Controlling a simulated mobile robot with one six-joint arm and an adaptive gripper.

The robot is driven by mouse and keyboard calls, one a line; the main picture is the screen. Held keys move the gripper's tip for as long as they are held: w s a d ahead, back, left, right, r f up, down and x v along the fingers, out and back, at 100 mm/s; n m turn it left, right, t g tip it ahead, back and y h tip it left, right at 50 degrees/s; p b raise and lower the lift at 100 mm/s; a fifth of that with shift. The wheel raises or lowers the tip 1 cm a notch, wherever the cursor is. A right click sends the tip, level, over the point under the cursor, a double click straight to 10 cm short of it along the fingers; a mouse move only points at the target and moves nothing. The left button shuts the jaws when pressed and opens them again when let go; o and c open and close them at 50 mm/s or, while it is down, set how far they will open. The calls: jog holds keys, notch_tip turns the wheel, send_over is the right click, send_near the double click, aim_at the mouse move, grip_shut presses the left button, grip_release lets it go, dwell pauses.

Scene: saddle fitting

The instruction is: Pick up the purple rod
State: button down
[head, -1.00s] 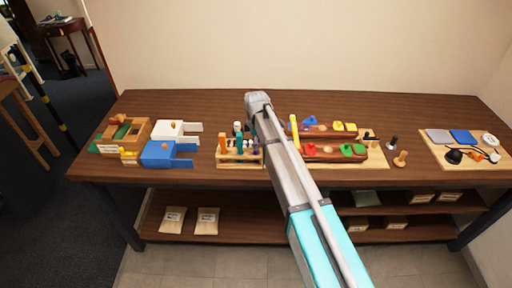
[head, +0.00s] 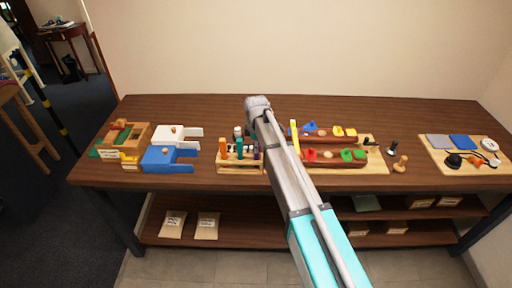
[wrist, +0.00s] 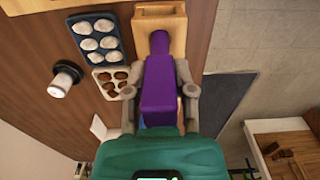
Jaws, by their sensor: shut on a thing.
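The purple rod (wrist: 160,85) is upright in the middle of the wrist view, with a wide square body and a narrower round end. That narrow end meets a light wooden block (wrist: 158,14), and I cannot tell how deep it sits in it. My gripper (wrist: 159,92) is shut on the wide body, one finger on each side. In the head view, a bit of the purple rod (head: 257,151) shows at the right end of the wooden rack (head: 238,168). My arm hides most of the gripper there.
Orange and teal rods (head: 222,148) stand in the rack left of the purple one. White and blue boxes (head: 168,157) lie farther left. A long brown holder with coloured pieces (head: 335,156) is right of my arm. Bare tabletop (head: 190,110) lies behind.

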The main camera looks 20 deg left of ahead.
jog(key=shift+r+p, duration=4.6)
jog(key=shift+r, duration=0.2)
jog(key=c, duration=1.1)
grip_release()
grip_shut()
